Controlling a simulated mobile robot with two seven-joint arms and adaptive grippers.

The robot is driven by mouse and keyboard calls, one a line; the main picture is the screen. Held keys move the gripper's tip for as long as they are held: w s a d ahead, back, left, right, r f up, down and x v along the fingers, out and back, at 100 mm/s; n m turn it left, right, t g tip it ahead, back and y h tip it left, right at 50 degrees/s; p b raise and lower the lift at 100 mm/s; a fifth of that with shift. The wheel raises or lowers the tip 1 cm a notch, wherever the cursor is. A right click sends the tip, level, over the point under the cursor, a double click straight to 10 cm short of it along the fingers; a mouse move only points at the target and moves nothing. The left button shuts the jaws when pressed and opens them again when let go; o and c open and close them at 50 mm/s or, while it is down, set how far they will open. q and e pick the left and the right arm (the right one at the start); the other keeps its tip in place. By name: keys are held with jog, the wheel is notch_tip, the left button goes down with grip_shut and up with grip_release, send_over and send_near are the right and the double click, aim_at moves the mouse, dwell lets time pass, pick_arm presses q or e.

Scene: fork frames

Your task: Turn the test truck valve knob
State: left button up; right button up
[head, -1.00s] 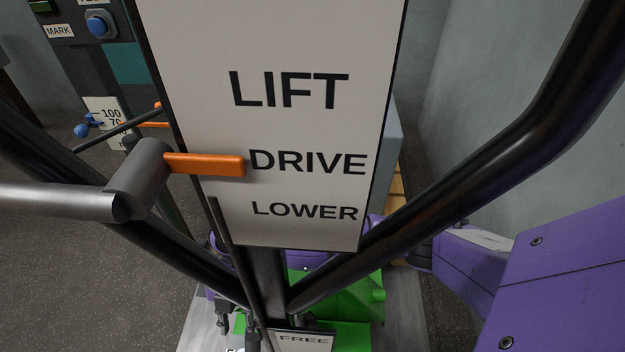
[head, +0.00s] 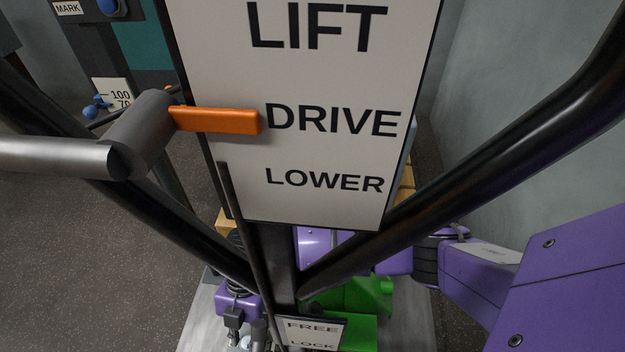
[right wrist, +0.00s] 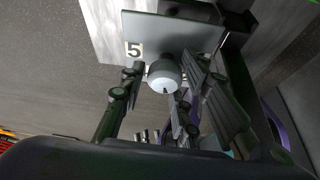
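The pale round knob (right wrist: 165,76) sits on a grey plate in the right wrist view, beside a tag marked 5 (right wrist: 134,50). My right gripper (right wrist: 163,72) has its fingers spread, one on each side of the knob. I cannot tell whether they touch it. In the head view my right arm reaches in from the right behind the sign, and my right gripper (head: 240,325) points down at the bottom edge. A pale bit of the knob (head: 245,342) shows there, mostly hidden. My left gripper is not in view.
A sign (head: 330,165) reading LIFT, DRIVE, LOWER blocks much of the head view; an orange pointer (head: 215,120) is at DRIVE. Dark handle bars (head: 480,165) flank it. A FREE/LOCK plate (head: 312,335) and green part (head: 362,295) are below. Open floor lies left.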

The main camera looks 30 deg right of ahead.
jog(key=shift+w+r, duration=0.2)
grip_shut()
jog(key=m+p, duration=0.2)
jog(key=shift+r+t+y+p, duration=0.25)
jog(key=shift+t+y+p, duration=0.05)
jog(key=shift+p, duration=0.1)
jog(key=shift+m+p, duration=0.3)
jog(key=shift+f, duration=0.2)
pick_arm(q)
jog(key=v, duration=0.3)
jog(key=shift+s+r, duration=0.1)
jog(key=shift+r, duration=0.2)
pick_arm(e)
jog(key=shift+o, duration=0.9)
grip_release()
jog(key=shift+o, duration=1.2)
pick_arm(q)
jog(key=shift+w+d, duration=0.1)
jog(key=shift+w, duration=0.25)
pick_arm(e)
jog(key=shift+f, duration=0.1)
